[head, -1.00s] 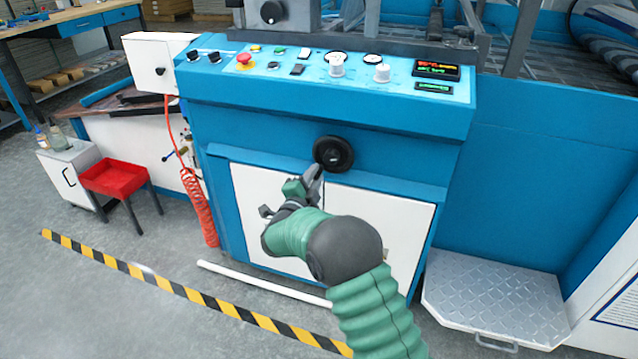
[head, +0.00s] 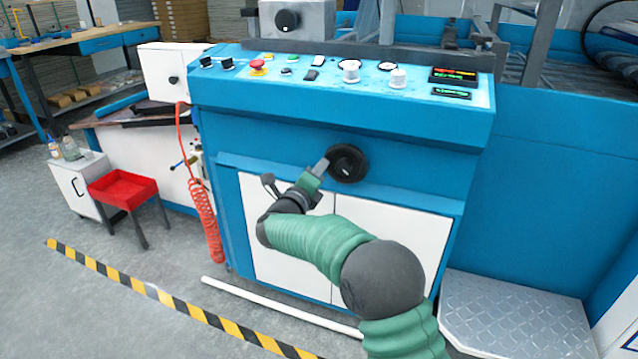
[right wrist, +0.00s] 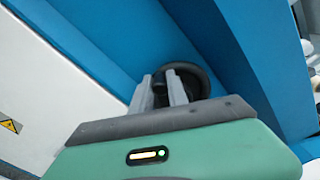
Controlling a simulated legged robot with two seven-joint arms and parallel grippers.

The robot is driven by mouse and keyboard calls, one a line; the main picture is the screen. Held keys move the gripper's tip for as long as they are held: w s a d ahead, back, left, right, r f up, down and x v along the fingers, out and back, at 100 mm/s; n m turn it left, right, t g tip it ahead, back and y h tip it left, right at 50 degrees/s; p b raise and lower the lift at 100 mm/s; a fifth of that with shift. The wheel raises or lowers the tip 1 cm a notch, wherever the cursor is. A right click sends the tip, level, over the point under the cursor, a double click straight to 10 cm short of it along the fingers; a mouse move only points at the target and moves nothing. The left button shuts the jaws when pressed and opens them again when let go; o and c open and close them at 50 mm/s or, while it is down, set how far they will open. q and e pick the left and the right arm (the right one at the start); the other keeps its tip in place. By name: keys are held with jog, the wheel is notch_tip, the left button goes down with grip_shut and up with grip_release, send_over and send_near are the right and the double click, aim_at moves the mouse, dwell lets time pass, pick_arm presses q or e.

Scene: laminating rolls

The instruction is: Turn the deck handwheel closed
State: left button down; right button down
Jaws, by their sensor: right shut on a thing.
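The black handwheel (head: 350,164) is on the blue front of the machine, above the white cabinet doors. My right gripper (head: 323,166) reaches it from the lower left and is shut at the wheel's left edge. In the right wrist view the two grey fingers (right wrist: 168,92) stand on either side of a dark part of the handwheel (right wrist: 203,76), probably its handle. The fingers and gripper body hide part of the wheel there. My left gripper is not in view.
A control panel (head: 330,75) with a red button (head: 258,67) is above the wheel. A red coiled hose (head: 206,220) hangs left of the doors. A red tray stool (head: 122,188) stands further left. A metal tread plate (head: 515,312) lies lower right.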

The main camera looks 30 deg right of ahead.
jog(key=m+b, duration=0.1)
jog(key=r+m+b, duration=0.1)
jog(key=m, duration=0.1)
jog(key=shift+s+d+r+m+b, duration=0.15)
jog(key=shift+m+b, duration=0.15)
jog(key=shift+s+d+r+m+b, duration=0.1)
jog(key=shift+r+m+b, duration=0.1)
jog(key=shift+m+b, duration=0.15)
jog(key=shift+r+m, duration=0.1)
jog(key=shift+m, duration=0.15)
jog(key=c, duration=1.3)
grip_release()
jog(key=shift+s, duration=0.1)
jog(key=shift+r, duration=0.1)
